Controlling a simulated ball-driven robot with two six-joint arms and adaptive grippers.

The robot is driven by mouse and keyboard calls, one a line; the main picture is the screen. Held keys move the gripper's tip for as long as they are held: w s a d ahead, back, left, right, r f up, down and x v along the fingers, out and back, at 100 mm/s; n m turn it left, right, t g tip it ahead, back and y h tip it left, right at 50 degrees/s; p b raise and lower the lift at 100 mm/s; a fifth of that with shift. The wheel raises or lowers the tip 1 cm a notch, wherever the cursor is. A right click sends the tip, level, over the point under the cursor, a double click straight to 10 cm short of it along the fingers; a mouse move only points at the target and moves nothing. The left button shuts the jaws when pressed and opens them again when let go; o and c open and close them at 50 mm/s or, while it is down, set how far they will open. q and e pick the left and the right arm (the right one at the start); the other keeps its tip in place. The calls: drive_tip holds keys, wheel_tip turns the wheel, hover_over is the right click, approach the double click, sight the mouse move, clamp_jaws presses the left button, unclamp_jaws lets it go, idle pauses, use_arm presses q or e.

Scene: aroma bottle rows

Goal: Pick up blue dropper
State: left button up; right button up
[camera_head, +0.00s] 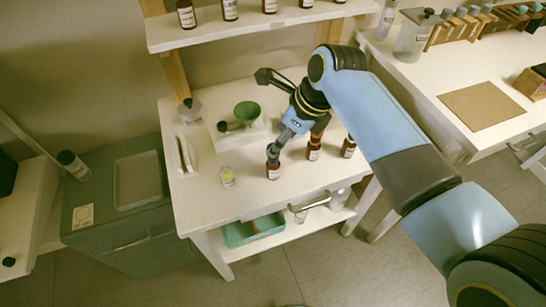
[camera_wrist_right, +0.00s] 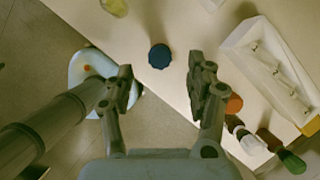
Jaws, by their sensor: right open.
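A round dark blue cap (camera_wrist_right: 159,56) shows from above in the right wrist view, on the white table close to its front edge. My right gripper (camera_wrist_right: 160,70) is open, with one finger on each side of the cap; it looks empty, and I cannot tell its height above the cap. In the head view my right gripper (camera_head: 276,149) is over the leftmost brown bottle (camera_head: 273,171) of a short row, hiding that bottle's top. Two more labelled brown bottles, the middle one (camera_head: 313,152) and the right one (camera_head: 348,149), stand to its right. My left gripper is out of view.
A small glass with yellowish content (camera_head: 228,177) stands left of the bottles. A green funnel (camera_head: 247,110) is at the back. A white tray (camera_wrist_right: 240,48) lies right of the cap in the wrist view. A shelf (camera_head: 240,27) with bottles rises behind.

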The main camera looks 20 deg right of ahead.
sight(273, 161)
drive_tip(key=x, duration=0.5)
drive_tip(key=shift+c, duration=0.3)
drive_tip(key=c, duration=0.7)
